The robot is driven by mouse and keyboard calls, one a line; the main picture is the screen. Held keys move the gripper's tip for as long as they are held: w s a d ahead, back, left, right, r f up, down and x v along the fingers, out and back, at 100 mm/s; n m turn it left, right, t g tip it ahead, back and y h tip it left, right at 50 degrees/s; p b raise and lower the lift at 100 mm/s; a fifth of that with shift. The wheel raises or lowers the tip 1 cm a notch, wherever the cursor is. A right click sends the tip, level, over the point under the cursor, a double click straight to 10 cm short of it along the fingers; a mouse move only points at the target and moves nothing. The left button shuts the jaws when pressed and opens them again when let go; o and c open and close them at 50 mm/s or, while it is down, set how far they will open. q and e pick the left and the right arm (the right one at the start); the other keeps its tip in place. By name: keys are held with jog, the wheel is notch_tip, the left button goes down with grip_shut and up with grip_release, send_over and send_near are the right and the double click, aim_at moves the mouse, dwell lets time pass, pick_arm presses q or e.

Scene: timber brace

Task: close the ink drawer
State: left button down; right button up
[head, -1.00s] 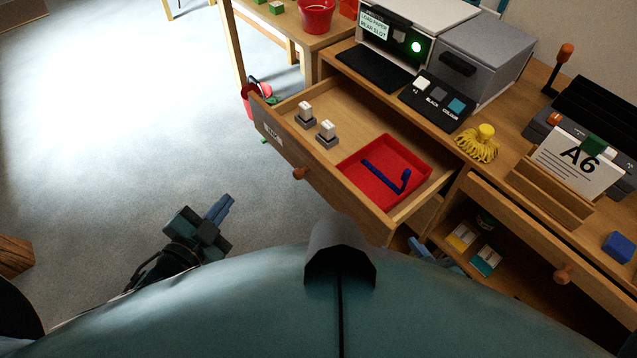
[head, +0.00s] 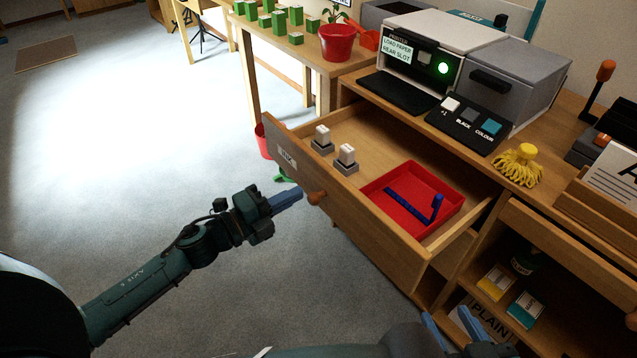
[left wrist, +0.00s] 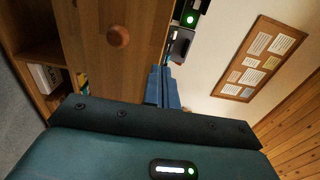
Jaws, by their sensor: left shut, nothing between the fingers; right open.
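The ink drawer (head: 350,220) is pulled out of the wooden desk. Its front carries a label and a round wooden knob (head: 316,197). Inside are two white-topped grey pieces (head: 346,158) and a red tray (head: 409,197) with a blue bent piece (head: 415,202). My left gripper (head: 299,193) is shut and empty, its fingertips close to the knob in the head view; I cannot tell whether they touch the front. In the left wrist view the knob (left wrist: 118,36) lies left of the fingers (left wrist: 162,88). My right gripper (head: 452,322) is open at the bottom edge, partly cut off.
A printer (head: 425,50) and button panel (head: 470,120) stand on the desk behind the drawer. A yellow tasselled thing (head: 519,165) sits on the desktop. Another drawer front (head: 570,255) and an open shelf with small boxes (head: 497,281) are at right.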

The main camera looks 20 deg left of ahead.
aim_at(330, 176)
pick_arm(q)
jog(key=x, duration=0.7)
pick_arm(e)
jog(key=shift+a+f, duration=0.1)
jog(key=shift+f, duration=0.2)
jog(key=shift+w+r, duration=0.15)
